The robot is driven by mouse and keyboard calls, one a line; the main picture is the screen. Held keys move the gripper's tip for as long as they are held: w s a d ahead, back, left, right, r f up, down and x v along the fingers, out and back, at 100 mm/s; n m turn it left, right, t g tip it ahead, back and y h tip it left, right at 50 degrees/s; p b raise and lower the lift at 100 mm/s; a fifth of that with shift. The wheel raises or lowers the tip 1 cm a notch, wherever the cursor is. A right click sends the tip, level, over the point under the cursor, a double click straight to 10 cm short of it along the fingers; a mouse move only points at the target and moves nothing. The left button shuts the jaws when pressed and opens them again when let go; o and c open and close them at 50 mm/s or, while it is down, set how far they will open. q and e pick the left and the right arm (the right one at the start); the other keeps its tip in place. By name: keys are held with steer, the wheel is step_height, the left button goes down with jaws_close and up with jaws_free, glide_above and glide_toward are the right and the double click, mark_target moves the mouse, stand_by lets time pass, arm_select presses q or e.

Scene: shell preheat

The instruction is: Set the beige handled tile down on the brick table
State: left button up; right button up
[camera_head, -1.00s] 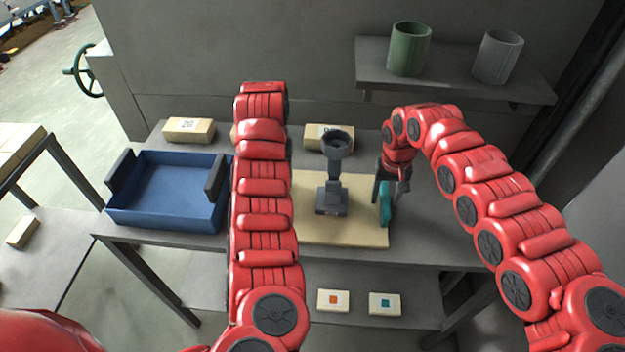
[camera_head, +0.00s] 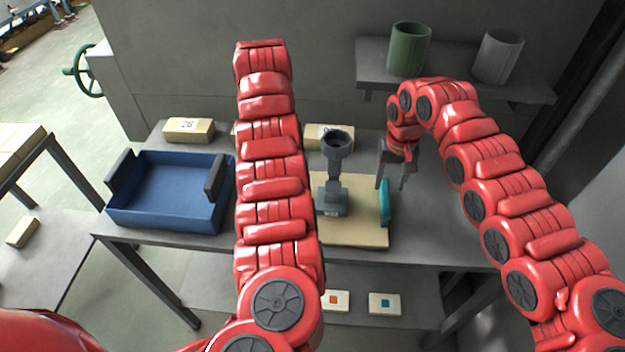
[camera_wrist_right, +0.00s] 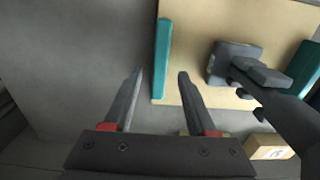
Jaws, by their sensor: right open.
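The beige handled tile (camera_head: 355,232) lies on the grey table (camera_head: 440,225), and its near-left part is hidden by my left arm. A teal handle (camera_head: 384,203) runs along its right edge. A dark grey stand with a ring-shaped top (camera_head: 335,175) stands on the tile. My right gripper (camera_head: 393,182) is open and empty, just above and right of that handle, apart from it. The right wrist view shows the tile (camera_wrist_right: 195,25), this handle (camera_wrist_right: 162,58) beyond the open fingers, and the other teal handle (camera_wrist_right: 305,68). My left gripper is out of sight.
A blue tray (camera_head: 170,215) stands left of my left arm. Beige bricks (camera_head: 188,130) and (camera_head: 325,133) lie at the table's back. A shelf (camera_head: 455,75) with a green cup (camera_head: 409,50) and a grey cup (camera_head: 497,58) hangs behind. The table's right is clear.

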step_height(320, 180, up, 6)
stand_by(0.6)
